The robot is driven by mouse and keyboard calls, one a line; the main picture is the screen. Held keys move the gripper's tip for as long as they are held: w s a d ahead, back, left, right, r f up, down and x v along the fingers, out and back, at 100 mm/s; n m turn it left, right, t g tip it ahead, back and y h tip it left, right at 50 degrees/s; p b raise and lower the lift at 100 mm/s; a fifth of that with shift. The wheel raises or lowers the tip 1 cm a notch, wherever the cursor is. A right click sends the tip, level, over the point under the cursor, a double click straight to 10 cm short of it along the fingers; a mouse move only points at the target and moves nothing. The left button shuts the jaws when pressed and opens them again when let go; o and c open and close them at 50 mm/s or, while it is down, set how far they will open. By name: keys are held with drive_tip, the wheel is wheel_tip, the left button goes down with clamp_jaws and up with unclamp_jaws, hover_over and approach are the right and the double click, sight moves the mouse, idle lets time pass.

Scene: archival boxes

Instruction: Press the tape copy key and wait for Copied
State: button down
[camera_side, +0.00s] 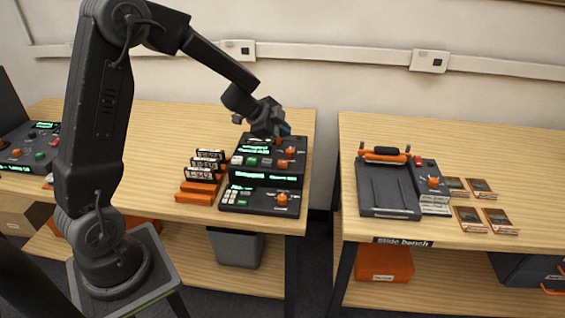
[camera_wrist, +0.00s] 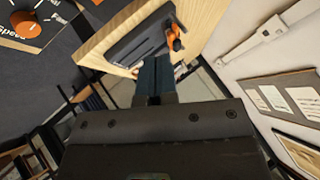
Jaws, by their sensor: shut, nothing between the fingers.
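The tape machine (camera_side: 272,171) is a dark console on the left bench with green lit displays, several keys and orange knobs. Its display text is too small to read. I cannot tell which key is the copy key. My gripper (camera_side: 285,129) is at the back right of the console's upper part, close above it; I cannot tell whether it touches. In the wrist view my gripper's fingers (camera_wrist: 155,82) are together with nothing between them. Part of a dark panel with an orange knob (camera_wrist: 27,25) shows at the upper left there.
Cassettes (camera_side: 206,165) stand in an orange rack left of the console. Another dark device (camera_side: 28,147) is at the far left. Across a gap, the slide bench (camera_side: 460,130) holds a flat dark unit (camera_side: 388,189) and several slide cards (camera_side: 480,187). A grey bin (camera_side: 236,248) stands below.

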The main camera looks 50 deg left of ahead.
sight(283, 163)
drive_tip(key=shift+f, duration=3.6)
drive_tip(key=shift+f, duration=0.1)
drive_tip(key=shift+f, duration=0.3)
drive_tip(key=shift+f, duration=0.5)
drive_tip(key=shift+r, duration=0.9)
drive_tip(key=shift+r, duration=2.55)
